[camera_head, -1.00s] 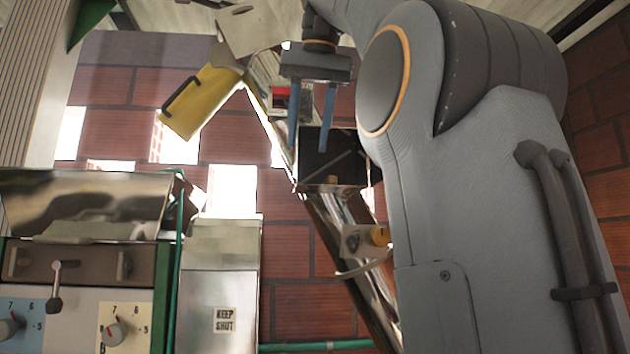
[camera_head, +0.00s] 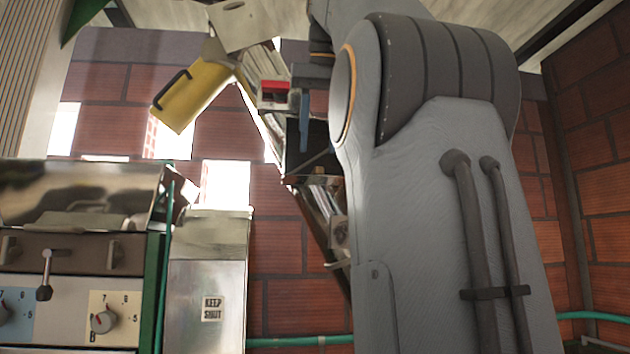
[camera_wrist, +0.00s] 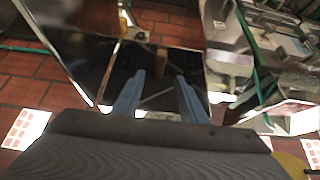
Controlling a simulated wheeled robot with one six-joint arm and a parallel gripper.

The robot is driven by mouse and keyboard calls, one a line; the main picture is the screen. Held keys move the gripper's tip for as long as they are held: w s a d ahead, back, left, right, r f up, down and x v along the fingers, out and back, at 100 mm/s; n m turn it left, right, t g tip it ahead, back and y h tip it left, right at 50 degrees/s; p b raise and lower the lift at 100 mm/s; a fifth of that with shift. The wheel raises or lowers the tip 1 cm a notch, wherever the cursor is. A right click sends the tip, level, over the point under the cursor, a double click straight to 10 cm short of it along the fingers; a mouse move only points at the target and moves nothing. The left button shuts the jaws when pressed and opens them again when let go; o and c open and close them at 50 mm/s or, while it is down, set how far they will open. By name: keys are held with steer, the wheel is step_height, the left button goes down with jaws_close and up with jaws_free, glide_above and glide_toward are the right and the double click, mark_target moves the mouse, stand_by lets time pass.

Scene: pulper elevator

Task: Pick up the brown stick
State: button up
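A thin brownish stick (camera_head: 312,159) lies slantwise across the dark opening of the metal elevator chute (camera_head: 292,168) in the head view. In the wrist view a thin slanting line, likely the same stick (camera_wrist: 157,96), shows between my fingers over the dark opening; its colour is unclear there. My gripper (camera_wrist: 159,76) is open, with its two blue fingers apart and nothing seen held between them. In the head view one blue finger (camera_head: 304,122) hangs in front of the opening; my arm hides the other finger and the right side of the chute.
A yellow panel with a black handle (camera_head: 190,97) juts out left of the chute. A red object (camera_head: 273,91) sits beside my finger. A metal cabinet (camera_head: 208,280) and a control panel with knobs (camera_head: 72,310) stand at lower left. Brick wall lies behind.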

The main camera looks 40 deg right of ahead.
steer(key=shift+x, duration=2.7)
steer(key=shift+s, duration=0.1)
jaws_close()
